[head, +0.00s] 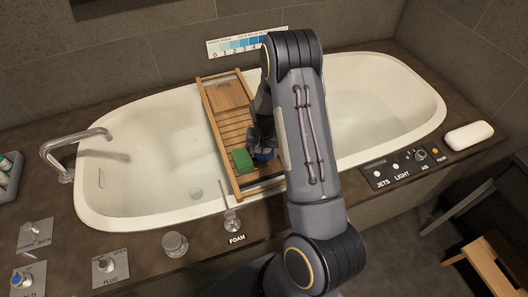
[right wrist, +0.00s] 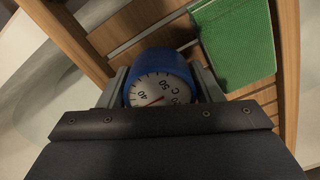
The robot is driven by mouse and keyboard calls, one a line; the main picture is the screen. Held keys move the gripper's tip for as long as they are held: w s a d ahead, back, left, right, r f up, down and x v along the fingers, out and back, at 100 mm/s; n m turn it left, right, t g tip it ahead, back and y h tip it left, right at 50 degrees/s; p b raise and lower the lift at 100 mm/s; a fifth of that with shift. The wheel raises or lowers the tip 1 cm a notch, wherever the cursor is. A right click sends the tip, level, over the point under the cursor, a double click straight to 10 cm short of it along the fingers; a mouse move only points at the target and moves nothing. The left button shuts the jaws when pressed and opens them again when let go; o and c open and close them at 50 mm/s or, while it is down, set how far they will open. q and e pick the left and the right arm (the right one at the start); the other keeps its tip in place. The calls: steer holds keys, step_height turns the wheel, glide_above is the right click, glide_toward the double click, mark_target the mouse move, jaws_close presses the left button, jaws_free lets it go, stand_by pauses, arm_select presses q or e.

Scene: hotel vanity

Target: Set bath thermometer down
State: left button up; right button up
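The bath thermometer (right wrist: 161,82) is a blue cylinder with a white round dial marked in degrees C. It sits between the two fingers of my right gripper (right wrist: 162,92), which look closed on its sides. In the head view the blue thermometer (head: 263,155) shows low over the near end of the wooden bath tray (head: 235,130), beside a green block-like item (head: 242,160). My right gripper (head: 262,138) is partly hidden by my arm. Whether the thermometer touches the tray slats cannot be told. My left gripper is not in view.
The slatted tray spans the white bathtub (head: 160,165); its far part looks clear. The green item (right wrist: 236,40) lies close to the thermometer. A faucet (head: 75,150) is at left, a foam knob (head: 231,218) at the near rim, and a white soap-like bar (head: 468,136) at right.

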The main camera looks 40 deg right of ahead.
steer(key=shift+r, duration=0.25)
step_height(320, 180, up, 12)
steer(key=shift+f+p, duration=0.1)
steer(key=shift+p, duration=0.65)
steer(key=s+a+r+n+t+y, duration=0.1)
steer(key=s+a+r, duration=0.15)
steer(key=r, duration=0.25)
steer(key=s+a+r+t+y, duration=0.1)
steer(key=s+a+r, duration=0.1)
steer(key=a+r, duration=0.15)
steer(key=s+a+r+n+t, duration=0.1)
steer(key=s+a+r+n, duration=0.1)
steer(key=s+a+r, duration=0.1)
steer(key=s+a+r+n+t+y, duration=0.1)
steer(key=s+a, duration=0.3)
steer(key=s, duration=0.4)
steer(key=s+a+r+n+t, duration=0.1)
steer(key=s+a+r+n, duration=0.2)
steer(key=s, duration=0.3)
steer(key=shift+s+a+r+t+y, duration=0.2)
steer(key=shift+a+r+t+y, duration=0.15)
steer(key=shift+a+r, duration=0.45)
step_height(320, 180, up, 8)
steer(key=p, duration=0.7)
steer(key=shift+f, duration=0.2)
